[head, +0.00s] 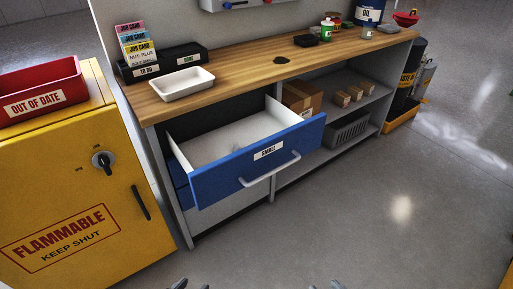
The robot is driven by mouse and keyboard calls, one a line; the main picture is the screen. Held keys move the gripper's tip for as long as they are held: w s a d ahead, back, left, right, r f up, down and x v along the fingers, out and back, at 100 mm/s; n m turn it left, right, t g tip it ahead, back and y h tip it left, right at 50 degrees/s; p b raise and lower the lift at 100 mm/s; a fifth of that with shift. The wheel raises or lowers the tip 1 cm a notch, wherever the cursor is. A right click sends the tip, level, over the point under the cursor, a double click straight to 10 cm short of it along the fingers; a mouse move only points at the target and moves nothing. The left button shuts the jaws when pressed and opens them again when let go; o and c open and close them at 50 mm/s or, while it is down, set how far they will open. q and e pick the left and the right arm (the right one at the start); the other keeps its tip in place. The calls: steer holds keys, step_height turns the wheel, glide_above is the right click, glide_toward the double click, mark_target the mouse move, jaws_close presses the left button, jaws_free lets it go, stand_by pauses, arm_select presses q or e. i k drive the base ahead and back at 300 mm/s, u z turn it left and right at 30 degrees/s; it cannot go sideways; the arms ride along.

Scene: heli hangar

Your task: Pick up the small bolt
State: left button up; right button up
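I cannot make out a small bolt in the head view. A blue-fronted drawer (225,172) with a white inside is pulled out under the workbench. Its label is small and seems to read "SMALL". The drawer floor looks bare apart from faint marks too small to identify, and its near part is hidden behind the front panel. My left gripper (190,284) shows only as dark tips at the bottom edge, well below the drawer and apart from it. Dark tips of my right gripper (338,284) show at the bottom edge too. Whether either is open is not clear.
A white tray (183,94) sits empty-looking on the wooden benchtop (240,70), beside a black card box (181,62). A yellow flammables cabinet (75,175) with a red bin (40,90) stands left. Shelves with cardboard boxes (303,97) are right. The floor in front is clear.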

mark_target(236, 147)
steer(key=z, duration=1.35)
steer(key=i, duration=3.05)
steer(key=u, duration=4)
